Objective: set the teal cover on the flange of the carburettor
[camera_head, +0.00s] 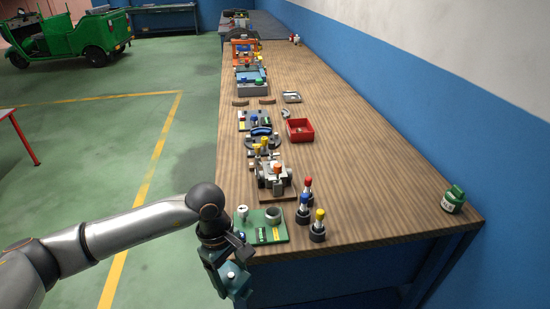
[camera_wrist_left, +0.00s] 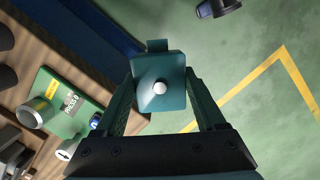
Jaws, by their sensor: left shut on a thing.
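My left gripper (camera_head: 236,277) hangs off the near edge of the bench, low over the floor. In the head view the cover and fingers are hard to tell apart. A grey assembly with an orange part (camera_head: 272,176) stands on a brown board near the bench front and may be the carburettor; its flange cannot be made out. My right gripper is not in view.
A green plate (camera_head: 270,236) with a grey ring (camera_head: 273,214) lies at the bench corner beside my gripper. Bottles with red, blue and yellow tops (camera_head: 317,228) stand right of it. A green jar (camera_head: 453,199) is at the right. The bench top (camera_head: 370,180) between is clear.

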